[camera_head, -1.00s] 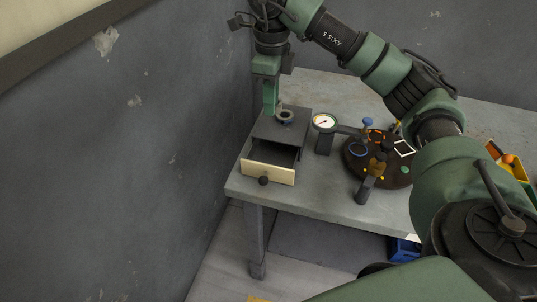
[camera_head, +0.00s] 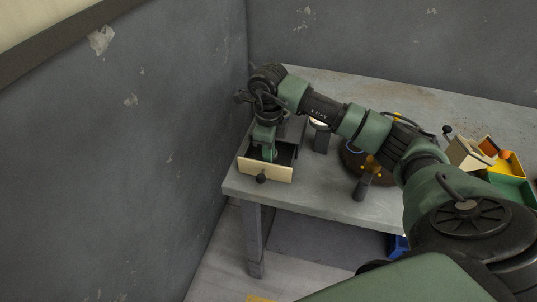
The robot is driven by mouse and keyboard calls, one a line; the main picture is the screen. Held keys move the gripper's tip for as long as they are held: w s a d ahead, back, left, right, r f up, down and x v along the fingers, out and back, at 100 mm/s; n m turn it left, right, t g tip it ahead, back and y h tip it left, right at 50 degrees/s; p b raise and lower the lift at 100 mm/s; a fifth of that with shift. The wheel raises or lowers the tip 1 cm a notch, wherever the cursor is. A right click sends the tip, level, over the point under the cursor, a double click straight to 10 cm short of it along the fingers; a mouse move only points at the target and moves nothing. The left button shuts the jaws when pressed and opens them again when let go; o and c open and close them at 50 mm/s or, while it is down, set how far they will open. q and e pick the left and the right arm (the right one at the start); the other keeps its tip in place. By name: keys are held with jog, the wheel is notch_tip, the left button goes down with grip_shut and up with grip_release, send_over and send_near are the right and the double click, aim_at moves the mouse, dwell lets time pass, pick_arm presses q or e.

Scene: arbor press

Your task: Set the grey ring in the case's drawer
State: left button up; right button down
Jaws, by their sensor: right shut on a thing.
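The case (camera_head: 292,128) stands at the table's left end, partly covered by my right arm. Its drawer (camera_head: 280,174) is pulled out, with a pale wooden front and a dark round knob. My right gripper (camera_head: 267,156) points down into the open drawer, just behind its front panel. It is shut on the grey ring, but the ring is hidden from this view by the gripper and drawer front. I cannot tell whether the ring touches the drawer floor. My left gripper is not in view.
A dial gauge stand (camera_head: 322,140) is right of the case, its dial mostly covered by my arm. Coloured bins (camera_head: 513,168) are at the far right. A wall is close on the left.

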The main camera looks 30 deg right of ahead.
jog(key=shift+f, duration=0.5)
jog(key=shift+f, duration=0.15)
jog(key=c, duration=1.8)
grip_release()
jog(key=shift+o, duration=0.2)
jog(key=shift+r, duration=0.65)
notch_tip(320, 180, up, 11)
jog(key=b, duration=0.1)
jog(key=shift+b, duration=0.4)
